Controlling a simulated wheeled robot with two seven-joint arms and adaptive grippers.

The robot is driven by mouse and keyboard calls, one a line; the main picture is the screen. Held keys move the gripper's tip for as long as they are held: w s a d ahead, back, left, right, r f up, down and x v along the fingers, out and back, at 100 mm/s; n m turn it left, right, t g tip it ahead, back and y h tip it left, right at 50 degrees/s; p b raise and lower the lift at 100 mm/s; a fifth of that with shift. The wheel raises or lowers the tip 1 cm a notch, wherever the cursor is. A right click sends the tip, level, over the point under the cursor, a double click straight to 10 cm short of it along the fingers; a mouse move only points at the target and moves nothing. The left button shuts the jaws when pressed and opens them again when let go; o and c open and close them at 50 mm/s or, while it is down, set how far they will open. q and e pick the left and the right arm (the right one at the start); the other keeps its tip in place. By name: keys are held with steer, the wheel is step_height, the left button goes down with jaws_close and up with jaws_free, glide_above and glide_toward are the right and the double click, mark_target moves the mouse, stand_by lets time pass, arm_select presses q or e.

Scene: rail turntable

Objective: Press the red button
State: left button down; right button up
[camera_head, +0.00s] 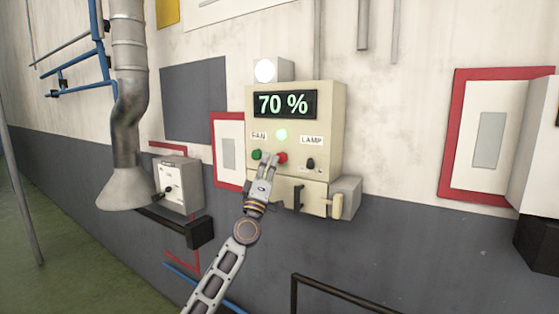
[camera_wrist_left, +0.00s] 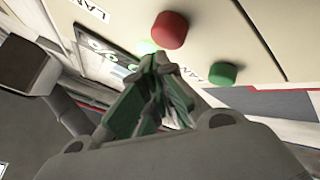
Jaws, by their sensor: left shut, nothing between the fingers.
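The red button (camera_head: 282,158) is on the front of a beige control box (camera_head: 330,135), below a lit green round lamp and to the right of a green button (camera_head: 257,155). My left gripper (camera_head: 267,158) is shut and empty in front of the panel, between the two buttons in the head view. In the left wrist view the red button (camera_wrist_left: 170,30) shows whole, just beyond the shut fingertips (camera_wrist_left: 162,62), with the green button (camera_wrist_left: 223,73) to their right. I cannot tell whether the fingertips touch the panel. My right gripper is not in view.
The box has a display (camera_head: 284,104) reading 70 %, FAN and LAMP labels, and a black knob (camera_head: 311,164). Handles stick out below it. A grey switch box (camera_head: 178,185) and a metal duct (camera_head: 128,100) stand to the left.

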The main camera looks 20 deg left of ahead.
arm_select(q)
steer(key=shift+w+d, duration=0.1)
steer(key=shift+w, duration=0.25)
steer(key=shift+w, duration=0.4)
stand_by(1.2)
steer(key=shift+s, duration=0.1)
stand_by(0.4)
steer(key=shift+s+p, duration=0.4)
steer(key=shift+s, duration=0.3)
steer(key=shift+s, duration=0.15)
steer(key=s, duration=0.1)
steer(key=s+p, duration=0.1)
steer(key=s, duration=0.1)
steer(key=s+p, duration=0.1)
steer(key=shift+s+a, duration=0.35)
steer(key=shift+a, duration=0.05)
